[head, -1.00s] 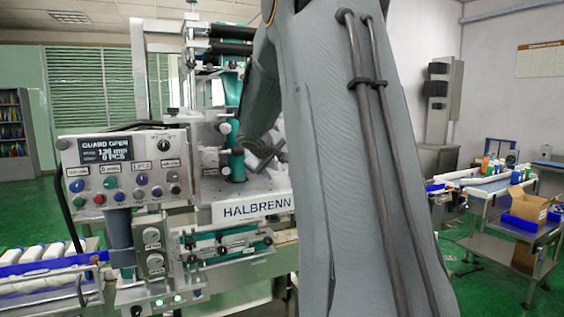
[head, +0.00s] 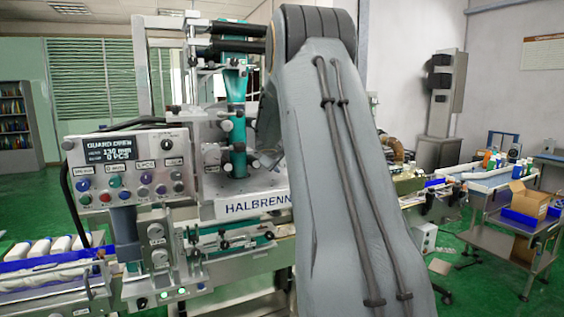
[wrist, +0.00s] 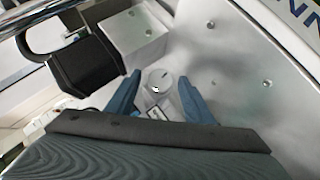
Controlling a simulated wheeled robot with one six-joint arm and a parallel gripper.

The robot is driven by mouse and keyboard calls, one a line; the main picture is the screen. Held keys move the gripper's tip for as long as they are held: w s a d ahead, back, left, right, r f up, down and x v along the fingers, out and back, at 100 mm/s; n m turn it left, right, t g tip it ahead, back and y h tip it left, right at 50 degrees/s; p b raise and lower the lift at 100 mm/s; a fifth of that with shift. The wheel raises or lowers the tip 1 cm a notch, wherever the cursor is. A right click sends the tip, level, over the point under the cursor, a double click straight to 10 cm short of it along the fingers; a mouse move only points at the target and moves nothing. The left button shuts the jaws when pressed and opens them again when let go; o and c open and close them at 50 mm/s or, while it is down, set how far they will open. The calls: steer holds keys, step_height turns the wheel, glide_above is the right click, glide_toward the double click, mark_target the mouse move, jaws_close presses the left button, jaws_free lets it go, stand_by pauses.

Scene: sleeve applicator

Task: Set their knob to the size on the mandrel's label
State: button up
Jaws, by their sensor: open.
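In the wrist view my gripper (wrist: 160,90) is open, with its two blue fingers apart. A round pale grey knob (wrist: 158,82) with a short dark mark on its top shows between the fingertips; I cannot tell whether they touch it. A small label (wrist: 142,118) sits close to it, too small to read. In the head view the HALBRENN machine (head: 255,203) has a teal sleeve running upright (head: 235,85) on what looks like its mandrel. No size label on the mandrel is readable. My arm hides the gripper in the head view.
The control panel (head: 130,195) with several buttons is at the left; its display (head: 109,150) reads "GUARD OPEN", 130 mm and 0 PCS. A black block (wrist: 85,68) stands left of the fingers in the wrist view. A cart with a cardboard box (head: 530,200) stands far right.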

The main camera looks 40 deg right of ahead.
steer(key=c, duration=1)
steer(key=shift+f, duration=0.1)
steer(key=shift+c, duration=0.2)
steer(key=b, duration=0.3)
steer(key=h+b, duration=0.1)
steer(key=b, duration=0.3)
steer(key=shift+w+a+f+n, duration=0.1)
steer(key=shift+w+f+n, duration=0.05)
steer(key=shift+f+n, duration=0.2)
steer(key=n+h+b, duration=0.1)
steer(key=h+b, duration=0.1)
steer(key=b, duration=1.2)
steer(key=shift+a+n+t, duration=0.1)
steer(key=shift+n+t, duration=0.2)
steer(key=shift+n, duration=0.05)
steer(key=n+h+b, duration=0.1)
steer(key=b, duration=0.5)
steer(key=shift+r+h, duration=0.1)
steer(key=shift+h, duration=0.3)
steer(key=o, duration=1)
steer(key=shift+o, duration=0.2)
